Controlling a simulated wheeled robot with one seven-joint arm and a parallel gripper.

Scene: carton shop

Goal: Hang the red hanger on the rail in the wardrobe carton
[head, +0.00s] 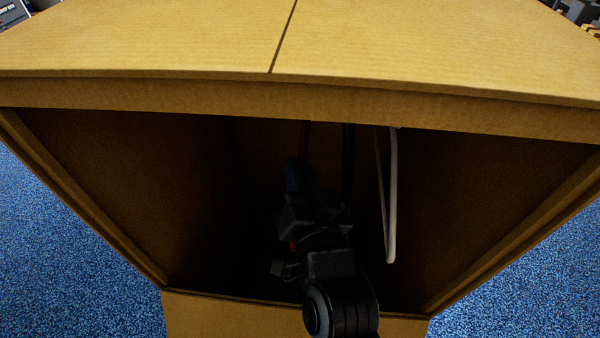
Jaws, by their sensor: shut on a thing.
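The wardrobe carton (300,97) stands open toward me, and its inside is dark. My gripper (305,185) is inside it, near the middle, shut on the red hanger (304,138). Only a thin red strip of that hanger shows above my gripper, with a small red spot lower by the wrist. The rest of it is hidden by my arm and the shadow. The rail is hidden behind the carton's top front edge, so I cannot tell whether the hanger touches it.
A white hanger (391,195) hangs inside, right of my gripper. A dark upright strip (347,150), perhaps another hanger, shows between it and the red one. The carton's side walls stand left and right of my arm. Blue carpet (70,250) lies outside.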

